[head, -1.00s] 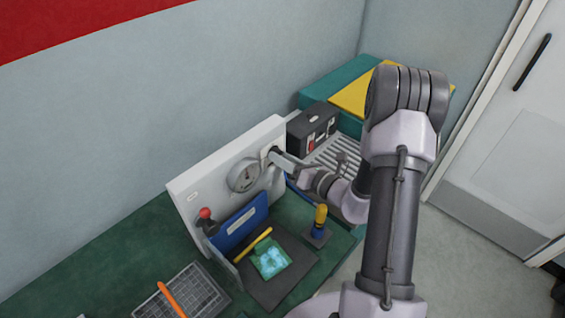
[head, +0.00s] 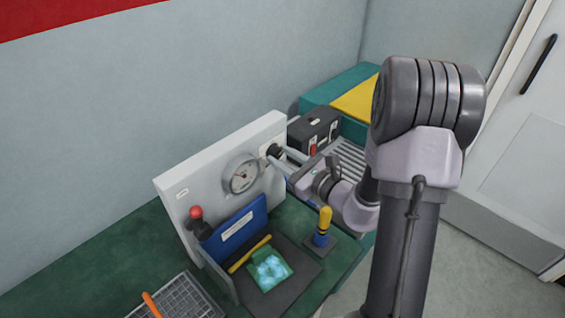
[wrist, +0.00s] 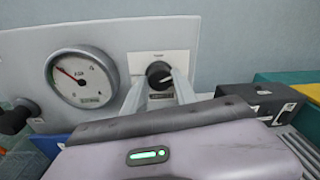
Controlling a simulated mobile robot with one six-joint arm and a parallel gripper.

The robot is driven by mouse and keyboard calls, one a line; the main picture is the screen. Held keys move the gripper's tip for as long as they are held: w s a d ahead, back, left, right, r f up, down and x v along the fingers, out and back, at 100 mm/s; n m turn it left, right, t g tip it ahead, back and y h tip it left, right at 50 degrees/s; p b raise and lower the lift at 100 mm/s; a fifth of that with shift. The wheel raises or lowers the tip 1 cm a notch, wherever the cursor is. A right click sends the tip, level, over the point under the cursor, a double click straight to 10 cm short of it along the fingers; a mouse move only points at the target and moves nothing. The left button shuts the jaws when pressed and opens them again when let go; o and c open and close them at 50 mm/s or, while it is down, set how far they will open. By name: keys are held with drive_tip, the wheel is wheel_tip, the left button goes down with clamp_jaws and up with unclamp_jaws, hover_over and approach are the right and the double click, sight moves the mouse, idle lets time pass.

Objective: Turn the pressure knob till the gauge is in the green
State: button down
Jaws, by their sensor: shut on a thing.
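The black pressure knob (wrist: 158,74) sits on a white plate on the upright light panel, and it also shows in the head view (head: 273,151). My gripper (wrist: 159,82) has a finger on each side of the knob and is shut on it; the fingers partly hide its lower edge. In the head view my gripper (head: 275,158) reaches the panel from the right. The round gauge (wrist: 81,78) is left of the knob, and in the head view too (head: 242,173). Its red needle points to the upper left.
A red-topped lever (head: 196,213) and a blue plate (head: 235,228) stand left of and below the gauge. A yellow-handled tool (head: 324,222) stands upright below my forearm. A black case (head: 318,128) is just right of the panel.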

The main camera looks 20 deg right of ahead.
drive_tip(key=shift+n, duration=0.3)
idle(0.4)
drive_tip(key=c, duration=1)
unclamp_jaws()
drive_tip(key=p+v, duration=0.1)
drive_tip(key=v, duration=1.6)
drive_tip(key=shift+s, duration=0.25)
drive_tip(key=shift+f, duration=0.1)
